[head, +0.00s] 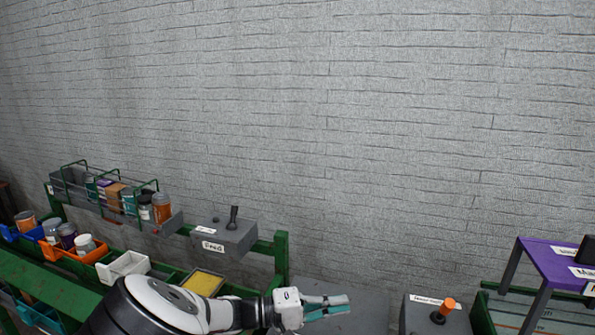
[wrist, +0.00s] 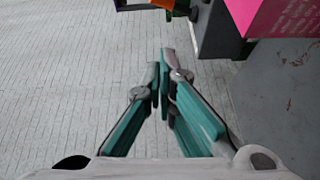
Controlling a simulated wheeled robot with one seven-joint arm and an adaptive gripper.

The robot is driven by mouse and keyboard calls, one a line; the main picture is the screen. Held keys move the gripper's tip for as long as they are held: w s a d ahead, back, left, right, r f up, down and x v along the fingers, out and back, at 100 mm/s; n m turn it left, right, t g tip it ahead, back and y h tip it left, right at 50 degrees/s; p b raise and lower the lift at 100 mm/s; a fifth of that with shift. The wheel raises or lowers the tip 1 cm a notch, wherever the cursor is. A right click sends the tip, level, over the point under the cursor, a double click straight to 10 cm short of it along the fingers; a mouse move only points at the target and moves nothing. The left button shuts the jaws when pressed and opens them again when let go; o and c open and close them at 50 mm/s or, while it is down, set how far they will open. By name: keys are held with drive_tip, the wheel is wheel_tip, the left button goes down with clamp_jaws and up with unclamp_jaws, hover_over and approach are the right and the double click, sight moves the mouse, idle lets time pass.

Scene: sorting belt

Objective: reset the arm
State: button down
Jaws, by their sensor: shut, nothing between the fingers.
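My gripper (head: 338,305) is at the bottom centre of the head view, at the end of my white arm, and points to the right. Its teal fingers are shut with nothing between them. In the wrist view the gripper (wrist: 160,65) shows its fingertips close together, above a pale brick-patterned surface. No object touches the fingers in either view.
A grey box with a lever (head: 225,238) stands behind my arm, near a yellow-filled tray (head: 203,283) and a white bin (head: 122,266). A box with an orange knob (head: 431,315) and a purple shelf (head: 552,262) are at right. A pink panel (wrist: 280,15) is at upper right in the wrist view.

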drive_tip(key=s+d+r+m+g+y, duration=0.2)
drive_tip(key=s+d+r+g+y, duration=0.3)
drive_tip(key=s+d+r+y, duration=0.5)
drive_tip(key=s+r+t+y, duration=0.7)
drive_tip(key=s+r, duration=0.4)
drive_tip(key=s, duration=0.5)
drive_tip(key=shift+d+r+n+y, duration=0.15)
drive_tip(key=shift+d+n+y, duration=0.15)
drive_tip(key=shift+d+n, duration=0.1)
